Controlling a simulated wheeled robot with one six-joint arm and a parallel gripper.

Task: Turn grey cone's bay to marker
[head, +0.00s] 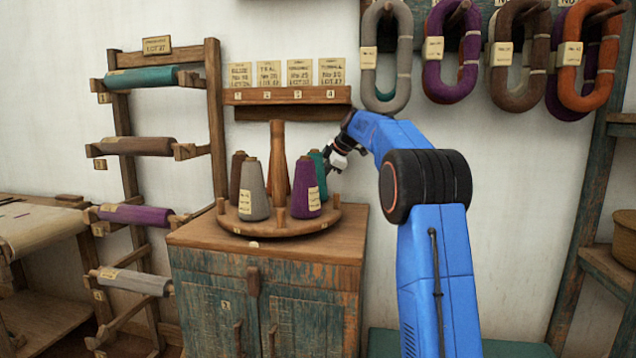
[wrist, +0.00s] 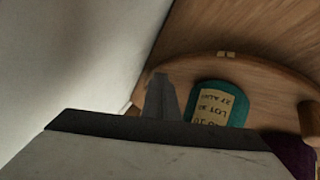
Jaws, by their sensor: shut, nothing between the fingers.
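A round wooden turntable (head: 262,228) with a tall central post (head: 277,150) and short rim pegs sits on the cabinet. The grey cone (head: 253,192) stands upright at its front left. A purple cone (head: 305,188) is front right, a brown cone (head: 237,178) back left, and a teal cone (head: 318,172) back right. A small pale tab (head: 253,244) shows at the front below the rim; I cannot tell whether it is the marker. My gripper (head: 333,166) is shut and empty beside the teal cone at the right. In the wrist view its fingers (wrist: 160,97) are near the labelled teal cone (wrist: 218,105).
The cabinet (head: 270,300) has a bare top margin. A ticket shelf (head: 287,95) is on the wall behind. A rack (head: 213,120) with cloth rolls stands left. Yarn hanks (head: 388,55) hang at upper right. The wall lies close behind my gripper.

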